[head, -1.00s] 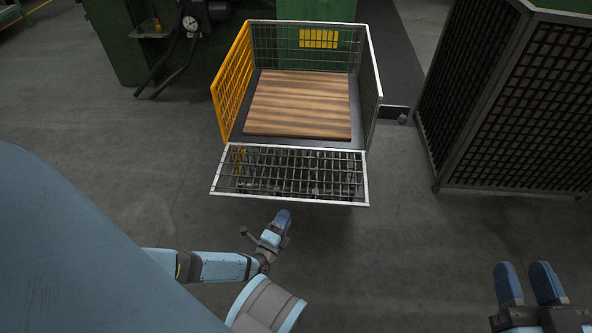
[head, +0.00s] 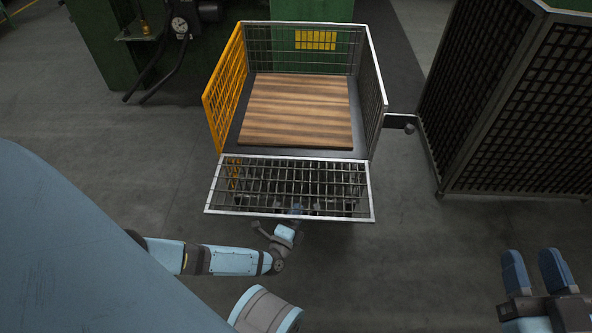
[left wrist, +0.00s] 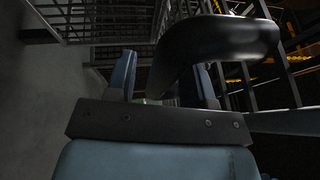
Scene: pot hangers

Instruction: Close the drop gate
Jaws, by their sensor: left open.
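The drop gate (head: 212,196) is a wire-mesh panel with a pale metal frame. It is folded down at the near side of the wire-sided cart (head: 374,93) and projects towards me, almost flat. In the head view my left gripper (head: 294,211) is at and partly below the gate's near edge, with its blue fingertips seen through the mesh. Whether it touches the gate cannot be told. In the left wrist view the left gripper (left wrist: 166,82) is open, with mesh beyond its fingers. My right gripper (head: 535,268) is open and empty at the lower right, away from the cart.
A wooden board (head: 298,110) lies on the cart's floor, with a yellow mesh side (head: 222,88) at left. A tall dark mesh cage (head: 515,105) stands to the right. Green machinery (head: 105,50) is behind. In the left wrist view, a dark rounded bar (left wrist: 225,45) crosses close to the camera.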

